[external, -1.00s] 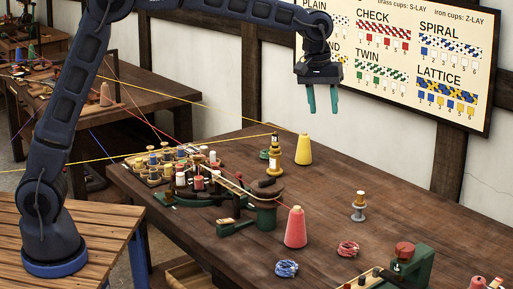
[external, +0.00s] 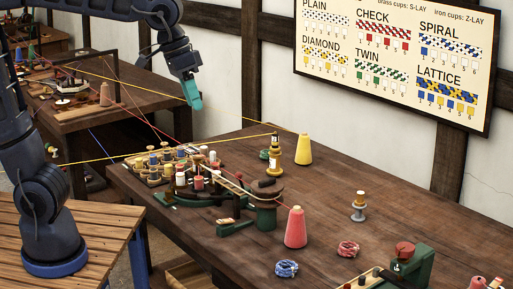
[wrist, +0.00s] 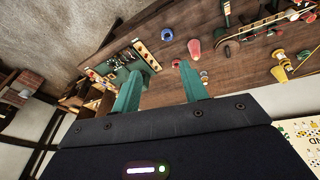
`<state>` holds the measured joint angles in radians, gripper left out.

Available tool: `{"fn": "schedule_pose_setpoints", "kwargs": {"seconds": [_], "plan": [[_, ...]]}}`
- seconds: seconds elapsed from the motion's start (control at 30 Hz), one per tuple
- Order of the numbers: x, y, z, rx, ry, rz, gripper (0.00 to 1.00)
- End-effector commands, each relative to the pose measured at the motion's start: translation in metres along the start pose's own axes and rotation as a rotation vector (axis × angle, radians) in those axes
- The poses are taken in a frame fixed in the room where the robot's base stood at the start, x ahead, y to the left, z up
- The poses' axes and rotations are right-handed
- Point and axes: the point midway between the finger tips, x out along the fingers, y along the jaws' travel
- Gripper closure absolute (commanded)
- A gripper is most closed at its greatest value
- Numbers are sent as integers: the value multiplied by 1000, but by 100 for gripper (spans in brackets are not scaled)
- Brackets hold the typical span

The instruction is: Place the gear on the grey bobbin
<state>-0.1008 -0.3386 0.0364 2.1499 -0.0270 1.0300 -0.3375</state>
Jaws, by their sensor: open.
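The grey bobbin (external: 358,213) stands upright on the right half of the workbench, with a tan, spool-like top part above its grey flange. I cannot pick out a gear with certainty in either view. My gripper (external: 192,92) hangs in the air above the far left end of the bench, well away from the grey bobbin. It is seen side-on there, so its fingers overlap. In the wrist view my gripper (wrist: 160,88) has its two teal fingers spread apart with nothing between them.
On the workbench (external: 330,185) stand a pink cone (external: 295,228), a yellow cone (external: 304,149), a blue coil (external: 286,268) and a red coil (external: 348,248). A rack of small spools (external: 165,165) and a green machine (external: 265,215) fill its left part. Yellow and red cords cross the air there.

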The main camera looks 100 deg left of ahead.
Motion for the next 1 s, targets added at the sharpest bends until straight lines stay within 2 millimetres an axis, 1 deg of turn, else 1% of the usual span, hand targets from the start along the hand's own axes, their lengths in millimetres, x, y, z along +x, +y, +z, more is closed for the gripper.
{"fn": "schedule_pose_setpoints", "kwargs": {"seconds": [0.03, 0.13, 0.3, 0.4, 0.5, 0.6, 0.7, 0.8, 1.0], "plan": [[-3, -2, 19, 38, 9, 6, 56], [-4, -7, 53, 119, 24, 12, 56], [1, -17, 110, 257, 50, 22, 56], [6, -25, 140, 335, 65, 27, 56], [12, -31, 164, 398, 79, 29, 56], [18, -37, 182, 445, 88, 30, 56], [21, -40, 191, 472, 93, 31, 56], [23, -41, 195, 483, 95, 30, 56], [23, -41, 195, 484, 95, 30, 56]]}}
